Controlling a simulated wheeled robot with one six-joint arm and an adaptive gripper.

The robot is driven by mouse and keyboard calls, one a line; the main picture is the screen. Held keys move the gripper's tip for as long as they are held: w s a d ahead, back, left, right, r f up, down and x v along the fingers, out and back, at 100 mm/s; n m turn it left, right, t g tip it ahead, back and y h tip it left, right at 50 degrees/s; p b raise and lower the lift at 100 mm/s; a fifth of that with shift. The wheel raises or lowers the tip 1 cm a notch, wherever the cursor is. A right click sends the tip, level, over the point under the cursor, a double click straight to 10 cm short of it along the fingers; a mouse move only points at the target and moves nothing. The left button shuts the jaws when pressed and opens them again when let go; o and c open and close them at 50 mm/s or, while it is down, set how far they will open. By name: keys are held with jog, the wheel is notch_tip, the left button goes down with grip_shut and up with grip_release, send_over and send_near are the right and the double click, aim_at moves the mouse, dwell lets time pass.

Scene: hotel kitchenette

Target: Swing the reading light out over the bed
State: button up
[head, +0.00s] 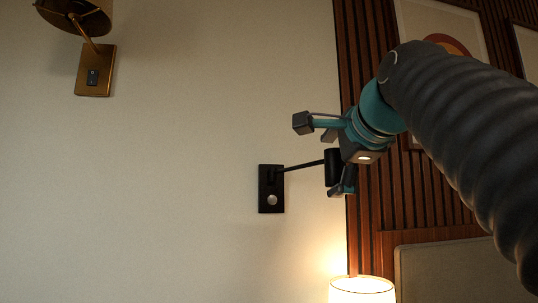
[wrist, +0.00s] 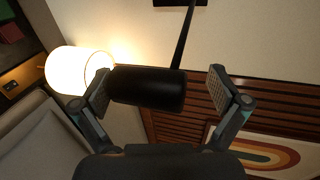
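The reading light is black. Its wall plate (head: 271,197) with a round silver knob is fixed to the pale wall, and its thin arm (head: 303,165) reaches right to a dark cylindrical head (head: 332,168). My gripper (head: 322,155) is at the head, partly hiding it. In the wrist view, the light's head (wrist: 147,88) lies between the two spread fingers of my gripper (wrist: 160,76). The left finger is close to the head's left end; whether it touches is unclear. A gap shows on the right.
A lit lampshade (head: 361,291) stands below my gripper; it also shows in the wrist view (wrist: 76,70). A brass wall lamp (head: 94,75) is at upper left. A slatted wood panel (head: 366,225), framed pictures and a grey padded panel (head: 450,268) are at right.

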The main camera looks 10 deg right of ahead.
jog(key=s+a, duration=0.8)
jog(key=shift+s, duration=0.35)
dwell(0.9)
dwell(0.4)
